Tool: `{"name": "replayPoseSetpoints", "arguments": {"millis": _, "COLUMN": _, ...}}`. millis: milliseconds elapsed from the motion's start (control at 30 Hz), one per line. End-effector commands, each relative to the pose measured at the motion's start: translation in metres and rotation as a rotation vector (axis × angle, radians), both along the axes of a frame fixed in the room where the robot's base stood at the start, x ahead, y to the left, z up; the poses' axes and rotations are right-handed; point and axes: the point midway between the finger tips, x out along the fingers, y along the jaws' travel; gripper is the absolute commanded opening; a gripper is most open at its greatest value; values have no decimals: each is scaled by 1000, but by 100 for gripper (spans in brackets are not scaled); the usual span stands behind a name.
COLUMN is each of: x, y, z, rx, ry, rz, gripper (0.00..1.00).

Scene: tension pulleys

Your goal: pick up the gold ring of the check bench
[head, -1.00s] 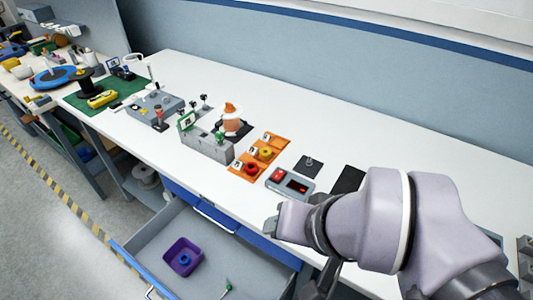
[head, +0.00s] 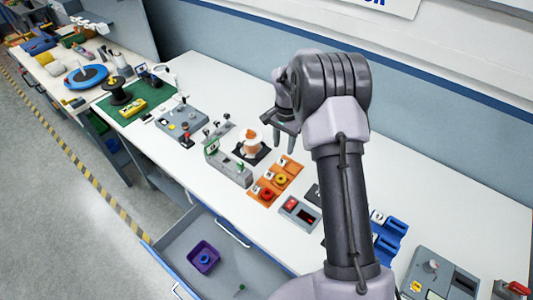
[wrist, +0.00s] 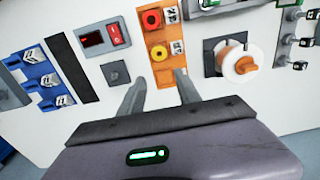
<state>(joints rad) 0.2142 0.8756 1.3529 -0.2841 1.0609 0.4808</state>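The gold ring, a yellow ring (head: 281,180), sits on an orange tray (head: 290,164) on the white bench, beside a red ring (head: 267,194). In the wrist view the yellow ring (wrist: 159,53) lies in the middle of the orange tray, with the red ring (wrist: 152,19) above it. My gripper (head: 281,147) is above the bench, near the far end of the tray in the head view. In the wrist view its two fingers (wrist: 161,83) are apart with nothing between them, pointing toward the tray's lower end, short of the yellow ring.
A white and orange spool (wrist: 240,63) on a dark plate stands right of the tray in the wrist view. A red-display box (wrist: 104,39) and a small plate with a peg (wrist: 115,73) lie left. Blue holders (wrist: 48,80) are farther left. An open drawer (head: 190,240) holds a purple bin.

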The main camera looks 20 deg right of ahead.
Motion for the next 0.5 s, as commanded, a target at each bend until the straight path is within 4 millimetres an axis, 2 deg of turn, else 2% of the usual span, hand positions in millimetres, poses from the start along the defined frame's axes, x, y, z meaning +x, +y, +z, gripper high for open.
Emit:
{"name": "replayPoseSetpoints", "arguments": {"millis": 133, "x": 0, "y": -2, "z": -29, "rx": 0, "ry": 11, "rz": -6, "gripper": 40}}
{"name": "replayPoseSetpoints", "arguments": {"millis": 400, "x": -1, "y": -1, "z": -108, "rx": 1, "ry": 9, "rz": -6, "gripper": 40}}
{"name": "replayPoseSetpoints", "arguments": {"millis": 500, "x": 0, "y": -1, "z": -123, "rx": 1, "ry": 8, "rz": -5, "gripper": 40}}
